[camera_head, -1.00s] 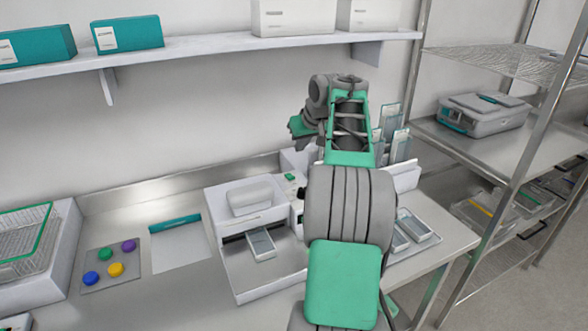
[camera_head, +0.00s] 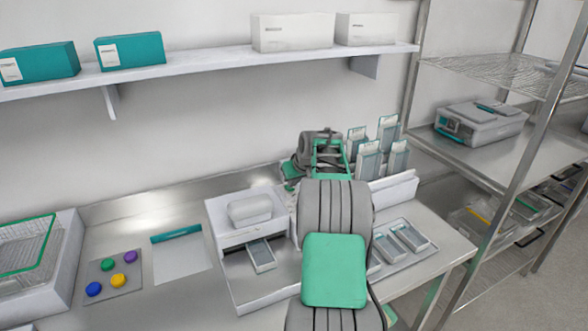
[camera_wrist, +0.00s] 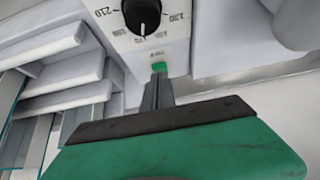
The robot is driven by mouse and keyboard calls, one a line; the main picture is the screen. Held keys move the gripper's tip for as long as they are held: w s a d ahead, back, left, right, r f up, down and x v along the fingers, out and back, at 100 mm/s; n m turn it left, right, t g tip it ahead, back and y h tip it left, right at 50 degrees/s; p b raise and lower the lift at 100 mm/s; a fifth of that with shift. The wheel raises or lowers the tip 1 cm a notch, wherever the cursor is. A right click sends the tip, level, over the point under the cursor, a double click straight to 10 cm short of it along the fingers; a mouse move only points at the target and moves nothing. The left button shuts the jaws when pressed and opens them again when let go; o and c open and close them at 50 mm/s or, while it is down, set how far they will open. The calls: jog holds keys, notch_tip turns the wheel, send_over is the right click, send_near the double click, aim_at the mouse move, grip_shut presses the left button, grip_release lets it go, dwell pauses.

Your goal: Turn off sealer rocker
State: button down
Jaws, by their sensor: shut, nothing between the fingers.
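The sealer (camera_head: 236,238) is a white machine on the bench, with a pouch (camera_head: 262,256) in its front slot. Its control panel (camera_wrist: 120,38) shows in the wrist view, with a black dial (camera_wrist: 142,14) and a small green rocker (camera_wrist: 158,67) below it. My gripper (camera_wrist: 158,77) is shut, with nothing between the fingers. Its dark fingertips are right at the rocker's lower edge in the picture; I cannot tell whether they touch it. In the head view my arm hides the panel, the rocker and my fingers.
A rack of upright pouches (camera_head: 368,160) stands behind and right of my arm. A tray (camera_head: 425,261) with pouches lies to the right. Colored buttons (camera_head: 118,281) and a wire basket (camera_head: 25,245) are at the left. A shelf (camera_head: 200,62) runs above; a steel rack stands at the right.

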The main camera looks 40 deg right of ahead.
aim_at(291, 192)
jog(key=shift+f, duration=0.35)
jog(key=f+b, duration=0.1)
jog(key=b, duration=0.2)
jog(key=shift+s+f, duration=0.15)
jog(key=shift+f, duration=0.1)
jog(key=b, duration=0.2)
jog(key=f+t+b, duration=0.1)
jog(key=b, duration=0.1)
jog(key=shift+s+a+h, duration=0.1)
jog(key=shift+s+h, duration=0.1)
jog(key=shift+h, duration=0.1)
jog(key=shift+r+t, duration=0.3)
jog(key=shift+r, duration=0.35)
jog(key=shift+r+p, duration=0.1)
jog(key=shift+p, duration=0.25)
jog(key=shift+r+p, duration=0.35)
jog(key=shift+r, duration=0.35)
